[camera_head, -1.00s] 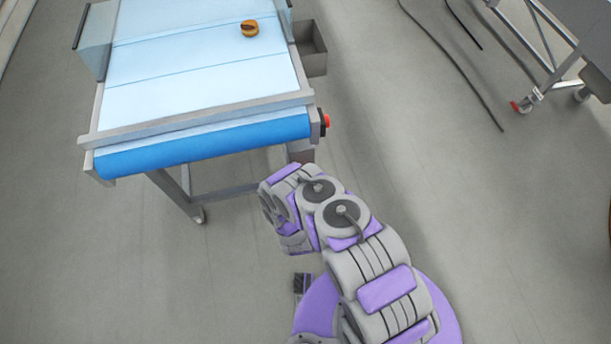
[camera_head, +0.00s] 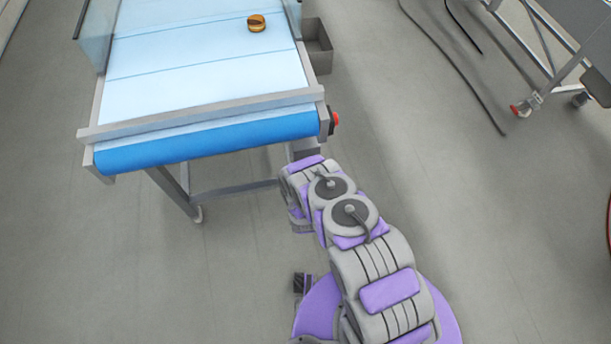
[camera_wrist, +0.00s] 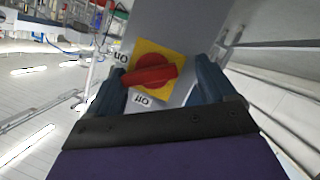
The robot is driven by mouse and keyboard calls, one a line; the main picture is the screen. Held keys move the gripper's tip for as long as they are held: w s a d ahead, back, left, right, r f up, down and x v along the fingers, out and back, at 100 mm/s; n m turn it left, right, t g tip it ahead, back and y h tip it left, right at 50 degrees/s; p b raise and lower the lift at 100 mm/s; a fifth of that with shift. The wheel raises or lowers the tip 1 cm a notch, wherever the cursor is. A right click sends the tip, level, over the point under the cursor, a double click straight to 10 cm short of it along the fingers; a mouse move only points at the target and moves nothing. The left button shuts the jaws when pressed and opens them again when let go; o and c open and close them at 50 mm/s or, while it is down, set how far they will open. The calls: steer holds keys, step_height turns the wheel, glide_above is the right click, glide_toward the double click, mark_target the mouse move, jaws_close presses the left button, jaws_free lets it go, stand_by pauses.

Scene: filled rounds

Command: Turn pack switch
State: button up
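The pack switch (camera_wrist: 152,74) is a red turn knob on a yellow plate (camera_wrist: 146,47), fixed to a grey panel in the wrist view. Its handle lies nearly level, slightly tilted. An upside-down "on" label (camera_wrist: 120,57) is at upper left and an "off" label (camera_wrist: 143,100) below the knob. My gripper (camera_wrist: 160,84) is open, with one dark blue finger on each side of the knob; I cannot tell whether either touches it. In the head view, the gripper's fingers are hidden, and my arm ends near the conveyor's front right corner.
The conveyor (camera_head: 205,142) has a blue front roller and carries a round brown item (camera_head: 256,23). Floor to the right is mostly clear, with black cables (camera_head: 455,75).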

steer(key=shift+d+r, duration=0.1)
steer(key=shift+d, duration=0.8)
steer(key=shift+c, duration=1.4)
steer(key=shift+d, duration=0.15)
steer(key=shift+c, duration=1.5)
steer(key=shift+a, duration=0.8)
steer(key=c, duration=0.3)
steer(key=shift+d+n+b, duration=0.25)
steer(key=shift+n+b, duration=0.15)
steer(key=shift+b, duration=0.05)
steer(key=shift+n+t+h+b, duration=0.3)
steer(key=shift+n+h+b, duration=0.1)
steer(key=shift+n+h, duration=0.1)
steer(key=shift+c, duration=0.2)
steer(key=shift+a, duration=0.15)
